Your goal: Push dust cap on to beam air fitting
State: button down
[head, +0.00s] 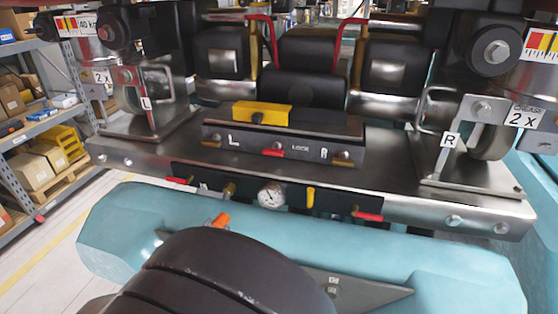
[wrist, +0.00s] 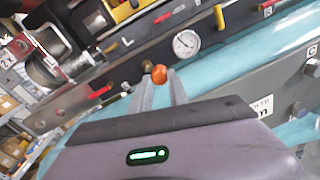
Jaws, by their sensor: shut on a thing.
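The orange dust cap (wrist: 159,74) sits at the fingertips of my gripper (wrist: 158,84), which is shut on it. The cap also shows in the head view (head: 220,219), above the dark rounded part of my arm. A brass fitting (head: 229,190) sticks out of the beam's dark panel, just left of the gauge, and looks like the air fitting. In the wrist view this brass fitting (wrist: 147,66) appears just beyond and left of the cap. Whether the cap touches it cannot be told; in the head view a gap shows between them. My arm hides most of the gripper in the head view.
A round pressure gauge (head: 271,196), a yellow handle (head: 311,197) and red levers (head: 368,216) stand out from the panel near the fitting. The steel beam (head: 430,205) runs above a teal body (head: 110,235). Shelves with boxes (head: 35,170) stand at the left.

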jog(key=shift+s+a+f+n+t+y, duration=0.1)
jog(key=shift+s+a+n+t+y, duration=0.2)
jog(key=shift+a, duration=0.4)
jog(key=shift+s+a+n+t+y, duration=0.2)
jog(key=shift+a+y, duration=0.2)
jog(key=shift+a, duration=0.25)
jog(key=shift+x, duration=2.8)
jog(key=shift+b+x, duration=0.55)
jog(key=shift+x, duration=1.05)
jog(key=shift+f, duration=0.15)
jog(key=c, duration=1.2)
grip_release()
jog(key=shift+o, duration=0.2)
